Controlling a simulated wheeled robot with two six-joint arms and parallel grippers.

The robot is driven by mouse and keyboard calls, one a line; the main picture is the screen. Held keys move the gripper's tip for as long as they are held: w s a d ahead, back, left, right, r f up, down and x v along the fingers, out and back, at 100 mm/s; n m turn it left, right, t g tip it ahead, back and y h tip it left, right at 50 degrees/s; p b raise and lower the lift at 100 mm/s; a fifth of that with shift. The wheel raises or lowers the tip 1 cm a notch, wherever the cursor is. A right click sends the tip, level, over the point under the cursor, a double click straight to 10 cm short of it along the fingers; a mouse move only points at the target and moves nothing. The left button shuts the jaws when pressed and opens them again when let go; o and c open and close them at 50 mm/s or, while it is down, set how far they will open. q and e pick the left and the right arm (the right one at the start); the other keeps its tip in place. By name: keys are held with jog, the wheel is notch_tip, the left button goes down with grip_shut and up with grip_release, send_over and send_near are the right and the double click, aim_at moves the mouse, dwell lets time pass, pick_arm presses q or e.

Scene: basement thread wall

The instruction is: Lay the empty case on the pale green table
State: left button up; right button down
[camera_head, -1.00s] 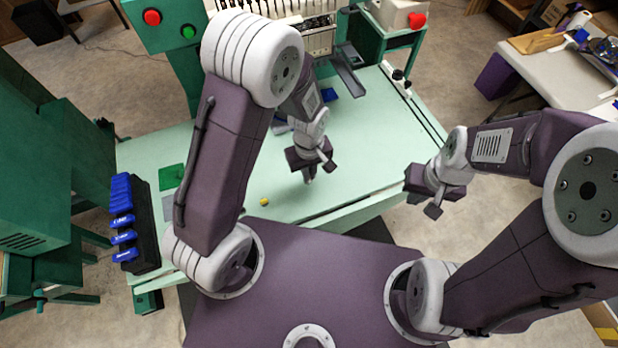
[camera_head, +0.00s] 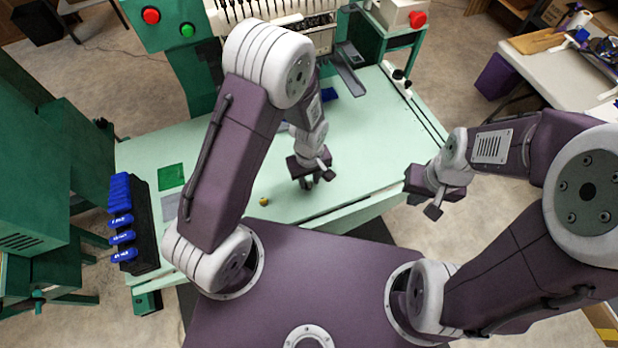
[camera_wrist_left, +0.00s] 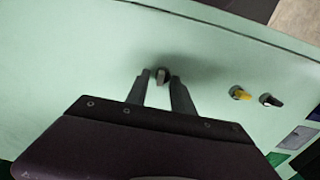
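The pale green table (camera_head: 375,145) spreads across the middle of the head view. In the left wrist view a small dark grey piece (camera_wrist_left: 162,75) lies between my left fingertips, with a gap showing on one side; whether it is the case I cannot tell. My left gripper (camera_head: 309,183) points down low over the table near its front edge; its fingers (camera_wrist_left: 160,77) stand apart. The head view hides the piece behind the gripper. My right gripper (camera_head: 425,205) hangs empty off the table's front right edge, fingers apart.
A small yellow piece (camera_wrist_left: 241,93) and another dark piece (camera_wrist_left: 270,100) sit together to one side of the gripper. A green square (camera_head: 171,177) lies at the table's left, beside a black rack (camera_head: 148,238) with blue labelled parts. A machine stands behind.

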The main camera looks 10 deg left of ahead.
aim_at(309, 182)
pick_arm(q)
notch_tip(309, 182, up, 12)
jog(key=p, duration=0.2)
jog(key=s+a+r+m+t, duration=0.1)
jog(key=s+a+r+m, duration=0.2)
jog(key=s+a+m, duration=0.3)
jog(key=a, duration=0.3)
jog(key=shift+m, duration=0.3)
jog(key=shift+a, duration=0.15)
